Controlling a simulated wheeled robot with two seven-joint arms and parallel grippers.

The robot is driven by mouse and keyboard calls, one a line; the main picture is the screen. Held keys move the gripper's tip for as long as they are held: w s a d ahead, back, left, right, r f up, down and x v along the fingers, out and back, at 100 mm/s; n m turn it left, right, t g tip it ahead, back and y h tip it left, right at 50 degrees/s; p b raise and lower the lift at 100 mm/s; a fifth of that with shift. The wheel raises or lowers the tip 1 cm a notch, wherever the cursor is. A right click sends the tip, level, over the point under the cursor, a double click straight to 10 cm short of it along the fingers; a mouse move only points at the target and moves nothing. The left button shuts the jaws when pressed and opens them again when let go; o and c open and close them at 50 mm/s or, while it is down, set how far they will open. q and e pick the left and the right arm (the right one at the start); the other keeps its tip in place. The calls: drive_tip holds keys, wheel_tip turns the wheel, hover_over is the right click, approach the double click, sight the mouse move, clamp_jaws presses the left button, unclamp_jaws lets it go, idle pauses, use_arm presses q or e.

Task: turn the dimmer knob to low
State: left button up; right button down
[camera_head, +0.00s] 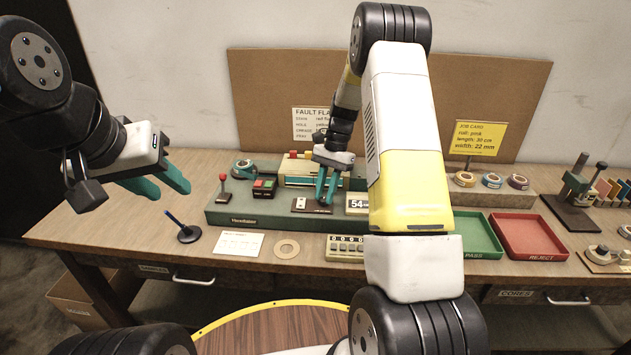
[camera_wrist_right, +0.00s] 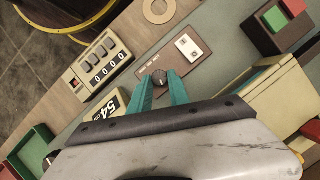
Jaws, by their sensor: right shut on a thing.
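The dimmer knob (camera_wrist_right: 159,76) is small, dark and round with a pale mark on top. It sits on a brown plate (camera_wrist_right: 172,58) that also carries a white switch (camera_wrist_right: 187,46). My right gripper (camera_wrist_right: 161,84) is shut on the knob, with one teal finger on each side of it. In the head view my right gripper (camera_head: 325,200) points down at the plate (camera_head: 306,210), and its fingers hide the knob. The plate's small lettering is too small to read. My left gripper (camera_head: 165,188) is open and empty, held above the table's left part.
The green console (camera_head: 228,219) carries a red-topped lever (camera_head: 223,188), red and green buttons (camera_head: 264,187) and a "54" display (camera_head: 356,204). A counter (camera_head: 345,246) stands in front. Green (camera_head: 480,236) and red (camera_head: 529,236) trays lie right. A pen stand (camera_head: 188,233) stands left.

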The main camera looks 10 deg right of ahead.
drive_tip(key=shift+w+a+n+g+h, duration=0.15)
drive_tip(key=shift+n+g+h, duration=0.25)
drive_tip(key=shift+n, duration=1.2)
drive_tip(key=c, duration=1.2)
unclamp_jaws()
drive_tip(key=shift+c, duration=0.2)
drive_tip(key=v, duration=0.7)
drive_tip(key=shift+r, duration=0.35)
drive_tip(key=shift+w, duration=0.1)
